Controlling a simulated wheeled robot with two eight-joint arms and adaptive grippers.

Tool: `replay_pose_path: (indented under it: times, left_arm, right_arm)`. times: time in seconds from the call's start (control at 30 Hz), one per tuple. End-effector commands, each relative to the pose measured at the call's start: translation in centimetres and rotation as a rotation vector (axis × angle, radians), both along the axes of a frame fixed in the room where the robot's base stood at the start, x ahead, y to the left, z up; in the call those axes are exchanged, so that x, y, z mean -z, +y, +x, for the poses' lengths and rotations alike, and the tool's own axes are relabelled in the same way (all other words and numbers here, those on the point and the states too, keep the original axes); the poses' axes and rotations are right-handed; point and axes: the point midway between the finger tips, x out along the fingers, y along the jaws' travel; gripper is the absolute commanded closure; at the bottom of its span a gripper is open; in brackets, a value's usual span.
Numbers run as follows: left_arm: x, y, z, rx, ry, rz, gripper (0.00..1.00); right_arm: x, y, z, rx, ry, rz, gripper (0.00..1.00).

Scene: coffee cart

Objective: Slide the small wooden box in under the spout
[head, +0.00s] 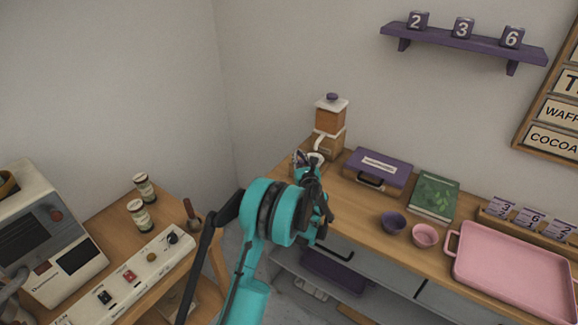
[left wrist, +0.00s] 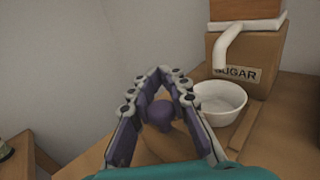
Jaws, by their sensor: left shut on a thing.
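My left gripper (head: 302,160) is over the near left end of the wooden counter, in front of the dispenser. In the left wrist view its fingers (left wrist: 162,85) close around a purple knob (left wrist: 160,114). Wood shows just below the knob (left wrist: 168,146); I cannot clearly tell the small box's outline from the counter. The dispenser, a wooden body (head: 328,122) labelled SUGAR, has a white spout (left wrist: 228,48) that also shows in the head view (head: 319,144). A white bowl (left wrist: 222,105) stands below the spout, to the right of the fingers. My right gripper is not in view.
A purple case (head: 380,167), a green book (head: 434,196), two small cups (head: 393,222) and a pink tray (head: 515,275) lie to the right on the counter. A side table at left holds a machine (head: 40,245) and jars (head: 140,215). A gap separates the tables.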

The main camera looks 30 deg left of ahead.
Motion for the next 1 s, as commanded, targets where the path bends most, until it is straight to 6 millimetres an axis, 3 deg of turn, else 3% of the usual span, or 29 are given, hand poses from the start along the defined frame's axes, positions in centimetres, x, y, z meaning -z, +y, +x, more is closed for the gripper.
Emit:
replay_pose_path:
  times: [0.13,0.43,0.47,0.5,0.87,1.0]
  left_arm:
    - [0.0,-0.1,1.4,-0.001,0.000,0.000,1.00]
    - [-0.1,-0.1,1.6,0.002,0.001,0.002,1.00]
    - [-0.1,-0.1,1.6,0.002,0.001,0.002,0.78]
    - [-0.1,-0.1,1.6,0.002,0.000,0.001,0.67]
    - [0.0,-0.2,1.4,0.000,0.000,0.000,0.66]
    - [0.0,-1.0,0.6,0.002,0.000,0.000,0.66]
  right_arm:
    - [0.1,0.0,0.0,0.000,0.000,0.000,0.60]
    - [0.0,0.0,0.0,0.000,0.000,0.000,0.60]
    - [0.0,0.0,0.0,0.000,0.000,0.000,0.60]
    - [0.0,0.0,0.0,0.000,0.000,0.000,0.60]
    - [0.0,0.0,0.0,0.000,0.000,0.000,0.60]
    - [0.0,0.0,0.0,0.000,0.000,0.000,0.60]
